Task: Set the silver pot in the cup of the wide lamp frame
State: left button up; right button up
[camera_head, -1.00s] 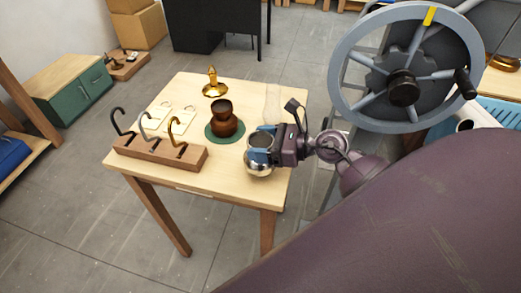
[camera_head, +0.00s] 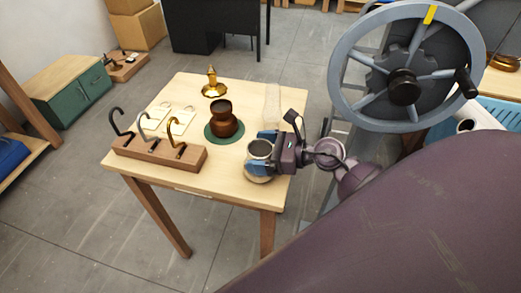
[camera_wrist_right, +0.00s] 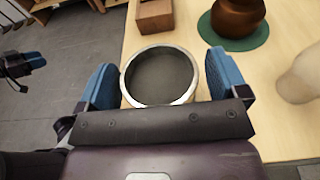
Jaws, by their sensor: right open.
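The silver pot (camera_head: 259,149) stands upright near the table's front right corner, its round dark opening facing up. My right gripper (camera_head: 262,151) is open, with one blue finger on each side of the pot. In the right wrist view the pot (camera_wrist_right: 160,75) sits between the spread fingers (camera_wrist_right: 160,82), with a narrow gap at each side. A brown, wide-bellied vessel with a cup-like top (camera_head: 222,119) stands on a green mat; I cannot tell whether it is the wide lamp frame. At the wrist view's left edge, what looks like my left gripper (camera_wrist_right: 22,66) shows only in part.
A wooden block (camera_head: 160,154) holds black, silver and brass hooks on the table (camera_head: 225,186). A brass piece (camera_head: 213,85), pale cards (camera_head: 177,118) and a clear, pale vessel (camera_head: 272,100) stand behind. A large handwheel (camera_head: 403,87) rises at the right.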

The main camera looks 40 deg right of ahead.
jog(key=b+v, duration=0.2)
jog(key=v, duration=0.8)
jog(key=shift+s+d, duration=0.2)
jog(key=shift+s, duration=0.2)
